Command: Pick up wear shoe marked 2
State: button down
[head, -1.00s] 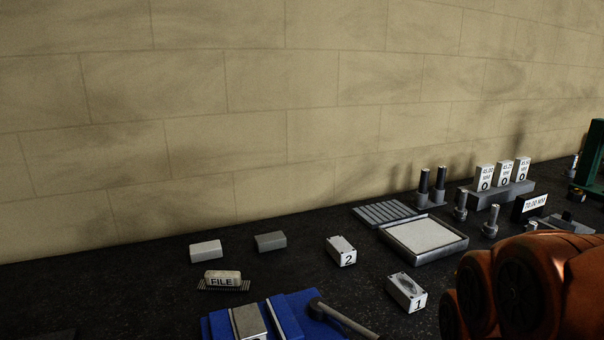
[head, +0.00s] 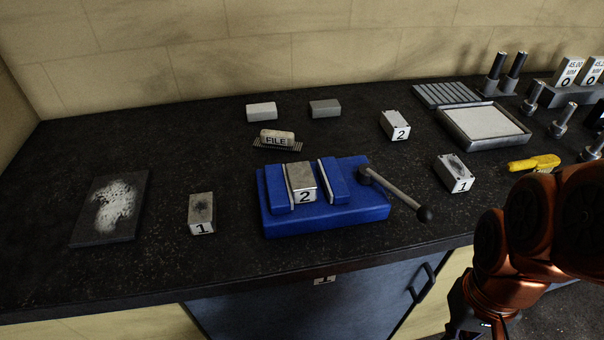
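Two blocks carry a 2. One grey block marked 2 (head: 302,178) sits between the jaws of a blue vise (head: 360,210), its top and numbered front face visible. The other, a pale block marked 2 (head: 395,125), stands free on the bench behind and right of the vise, left of the grey tray. I cannot tell from their looks alone which one is the wear shoe. My orange arm shows at the lower right, apart from both blocks. Its gripper fingers are not visible.
Blocks marked 1 stand left (head: 201,214) and right (head: 455,173) of the vise, whose handle (head: 395,193) sticks out rightward. The bench's front left is clear.

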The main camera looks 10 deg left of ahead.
aim_at(303, 186)
jog(key=u, duration=3.85)
jog(key=k, duration=0.9)
jog(key=z, duration=1.15)
